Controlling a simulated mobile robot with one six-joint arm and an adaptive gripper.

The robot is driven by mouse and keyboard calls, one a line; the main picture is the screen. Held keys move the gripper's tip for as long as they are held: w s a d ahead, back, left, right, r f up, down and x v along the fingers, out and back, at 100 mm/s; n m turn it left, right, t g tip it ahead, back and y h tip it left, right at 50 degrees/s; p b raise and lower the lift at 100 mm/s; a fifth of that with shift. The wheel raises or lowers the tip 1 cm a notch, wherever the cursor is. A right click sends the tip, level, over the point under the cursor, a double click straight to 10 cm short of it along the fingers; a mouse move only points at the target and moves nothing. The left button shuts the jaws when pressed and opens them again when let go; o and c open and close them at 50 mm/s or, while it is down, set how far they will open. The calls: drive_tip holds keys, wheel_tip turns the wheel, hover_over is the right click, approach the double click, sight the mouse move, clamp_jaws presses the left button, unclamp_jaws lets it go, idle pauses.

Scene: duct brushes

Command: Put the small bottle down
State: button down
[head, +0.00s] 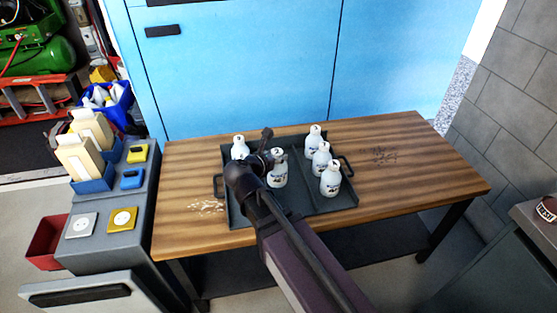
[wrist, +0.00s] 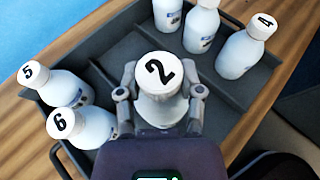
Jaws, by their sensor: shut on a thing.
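The small white bottle with a black 2 on its cap (wrist: 159,74) is between the fingers of my gripper (wrist: 160,92), which is shut on it. In the head view this bottle (head: 278,174) looks upright over the middle of the dark tray (head: 290,208), just right of my gripper (head: 267,160). I cannot tell whether its base touches the tray floor; its lower part is hidden in the wrist view. The tray has low dividers. Bare tray floor (wrist: 130,52) shows beside the held bottle.
Bottles 5 (wrist: 58,86) and 6 (wrist: 82,124) stand left in the tray. Three bottles stand right, including bottle 4 (wrist: 245,50). The wooden table (head: 400,160) has free room right of the tray. A blue cabinet (head: 240,60) stands behind; a grey side unit (head: 110,235) stands left.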

idle(0.4)
drive_tip(key=w+f+b, duration=0.1)
drive_tip(key=w, duration=1.4)
drive_tip(key=shift+w+a+f, duration=0.2)
drive_tip(key=shift+w+a, duration=0.15)
drive_tip(key=shift+a, duration=0.05)
drive_tip(key=shift+b, duration=0.3)
drive_tip(key=shift+f+b, duration=1.75)
drive_tip(key=shift+f, duration=0.05)
drive_tip(key=shift+f, duration=0.15)
drive_tip(key=shift+c, duration=1.2)
unclamp_jaws()
